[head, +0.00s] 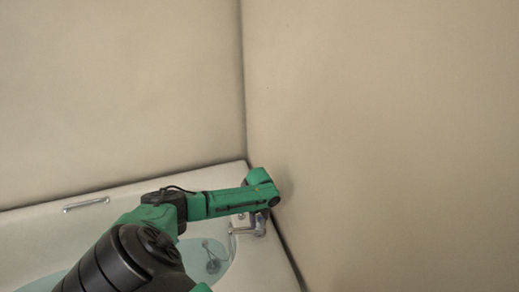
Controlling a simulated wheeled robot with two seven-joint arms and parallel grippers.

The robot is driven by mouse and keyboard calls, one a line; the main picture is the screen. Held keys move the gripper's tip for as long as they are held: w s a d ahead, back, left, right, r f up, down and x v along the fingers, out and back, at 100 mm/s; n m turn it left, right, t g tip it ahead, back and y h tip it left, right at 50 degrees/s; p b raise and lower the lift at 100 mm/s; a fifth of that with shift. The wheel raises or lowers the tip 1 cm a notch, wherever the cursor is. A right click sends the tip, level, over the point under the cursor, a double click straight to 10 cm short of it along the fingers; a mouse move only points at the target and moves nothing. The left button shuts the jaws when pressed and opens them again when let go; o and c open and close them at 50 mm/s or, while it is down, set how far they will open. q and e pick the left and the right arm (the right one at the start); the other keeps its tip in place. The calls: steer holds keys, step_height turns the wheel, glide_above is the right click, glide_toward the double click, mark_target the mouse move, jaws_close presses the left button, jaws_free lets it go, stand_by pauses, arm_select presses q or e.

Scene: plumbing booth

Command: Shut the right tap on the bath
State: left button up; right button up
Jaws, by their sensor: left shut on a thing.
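The bath (285,268) is white and stands against the walls in the lower left. A metal tap fitting (259,229) sits on its rim at the right end, close to the right wall. My left arm reaches across the bath from the lower left. My left gripper (263,211) points down at the top of this fitting and is shut on a part of it, the tap. The wrist hides most of the fingers and the tap handle, so I cannot tell how far the tap is turned. My right gripper is not in view.
A metal grab handle (87,204) lies along the far rim of the bath. A drain fitting with a chain (212,257) shows inside the basin. Bare beige walls stand behind and to the right; the right wall is very close to my left wrist.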

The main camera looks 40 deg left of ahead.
mark_target(260, 218)
arm_select(q)
steer(key=m, duration=0.4)
steer(key=shift+m, duration=0.3)
steer(key=m, duration=0.5)
steer(key=shift+m, duration=0.3)
steer(key=o, duration=1.4)
steer(key=shift+r, duration=0.15)
step_height(260, 218, up, 14)
steer(key=shift+r+p, duration=0.2)
steer(key=shift+p, duration=0.25)
